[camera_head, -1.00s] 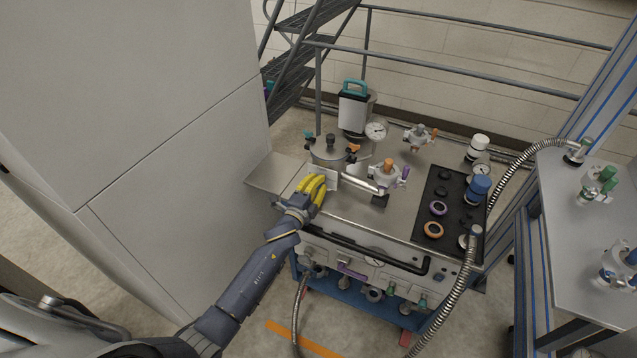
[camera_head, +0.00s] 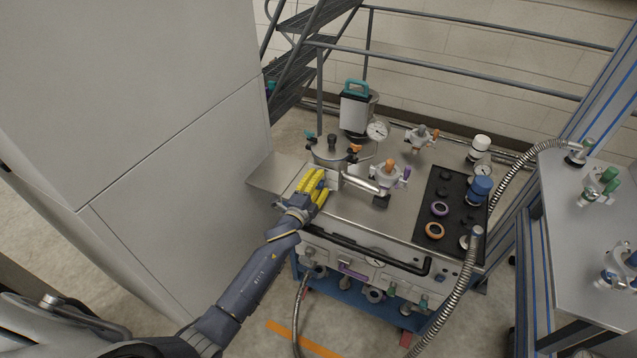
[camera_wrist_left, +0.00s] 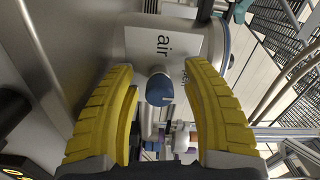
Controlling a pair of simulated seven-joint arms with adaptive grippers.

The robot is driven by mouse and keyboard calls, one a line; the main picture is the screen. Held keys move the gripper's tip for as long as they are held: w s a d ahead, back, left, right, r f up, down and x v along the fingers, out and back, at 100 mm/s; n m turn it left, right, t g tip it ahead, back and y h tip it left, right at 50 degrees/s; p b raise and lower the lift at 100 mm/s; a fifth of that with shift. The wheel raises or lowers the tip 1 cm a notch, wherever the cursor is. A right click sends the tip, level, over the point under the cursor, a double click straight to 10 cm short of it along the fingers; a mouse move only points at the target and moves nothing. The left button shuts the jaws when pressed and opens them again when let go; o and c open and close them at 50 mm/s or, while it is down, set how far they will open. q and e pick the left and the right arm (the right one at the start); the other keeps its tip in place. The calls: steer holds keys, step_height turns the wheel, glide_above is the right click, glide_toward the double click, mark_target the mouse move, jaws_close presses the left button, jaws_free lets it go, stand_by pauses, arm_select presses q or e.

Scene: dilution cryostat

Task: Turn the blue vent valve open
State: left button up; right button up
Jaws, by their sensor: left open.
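A round blue knob (camera_wrist_left: 160,89), the vent valve's handle as far as I can tell, shows in the left wrist view. It sits in front of a white panel (camera_wrist_left: 160,45) marked "air". My left gripper (camera_head: 316,183) has yellow ribbed fingers and is open. In the left wrist view its fingers stand on either side of the knob, with visible gaps, not closed on it. In the head view the gripper hides the knob. My right gripper is out of view.
The steel bench top (camera_head: 345,215) carries a lidded pot (camera_head: 330,150), a pressure gauge (camera_head: 377,131) and an orange-topped valve (camera_head: 388,172). A black mat (camera_head: 445,195) with rings lies to the right. A large grey cabinet (camera_head: 130,90) stands close on the left.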

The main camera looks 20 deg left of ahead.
arm_select(q)
steer(key=s, duration=0.4)
steer(key=s+a, duration=0.1)
steer(key=s, duration=0.3)
steer(key=s+a, duration=0.1)
steer(key=s, duration=0.3)
stand_by(1.5)
